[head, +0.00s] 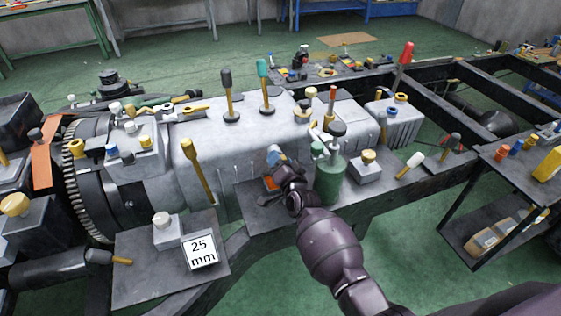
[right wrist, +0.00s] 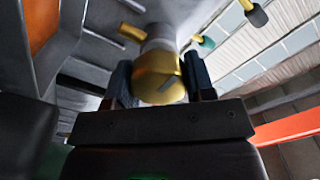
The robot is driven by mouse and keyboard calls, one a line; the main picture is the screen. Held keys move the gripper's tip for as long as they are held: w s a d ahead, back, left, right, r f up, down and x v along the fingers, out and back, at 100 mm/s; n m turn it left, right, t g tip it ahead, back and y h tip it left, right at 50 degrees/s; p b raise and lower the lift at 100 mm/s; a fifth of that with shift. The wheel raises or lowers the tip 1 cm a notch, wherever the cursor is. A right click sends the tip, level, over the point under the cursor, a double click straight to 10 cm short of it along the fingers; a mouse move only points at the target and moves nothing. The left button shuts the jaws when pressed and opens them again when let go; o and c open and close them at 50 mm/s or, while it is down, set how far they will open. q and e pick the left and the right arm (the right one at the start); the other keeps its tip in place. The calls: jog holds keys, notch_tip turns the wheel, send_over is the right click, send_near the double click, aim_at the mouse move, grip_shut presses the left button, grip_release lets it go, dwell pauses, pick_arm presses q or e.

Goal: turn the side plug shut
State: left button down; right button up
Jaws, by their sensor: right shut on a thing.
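The side plug, a rounded brass knob (right wrist: 157,75) with a dark slot or line on its face, sits on the end of a pale grey stub in the right wrist view. My right gripper (right wrist: 160,88) has one dark finger on each side of the knob and is shut on it. In the head view my right gripper (head: 274,172) is at the near side of the grey gearbox housing (head: 240,140), left of a green canister (head: 330,180). The plug is hidden there by the gripper. My left gripper is out of view.
The green canister stands close to the right of my wrist. A dark shelf plate with a "25 mm" card (head: 201,251) lies at the left. Upright levers (head: 197,172) rise from the housing. Chassis rails (head: 480,80) run at the right.

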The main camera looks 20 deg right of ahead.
jog(key=o, duration=0.9)
jog(key=s+p, duration=0.1)
jog(key=s, duration=0.9)
jog(key=shift+s+d, duration=0.15)
jog(key=shift+s, duration=0.25)
jog(key=s+d+f+n+g, duration=0.2)
jog(key=s+f+n, duration=0.1)
jog(key=s, duration=0.6)
jog(key=s+d+f+n+g, duration=0.2)
jog(key=s+f+n, duration=0.1)
jog(key=s, duration=0.6)
jog(key=s+d+f+n+g, duration=0.2)
jog(key=s+d+f+n, duration=0.1)
jog(key=s, duration=0.6)
jog(key=shift+s+f+n+g+h, duration=0.1)
jog(key=shift+s+n+g+h, duration=0.15)
jog(key=shift+n+g+h, duration=0.15)
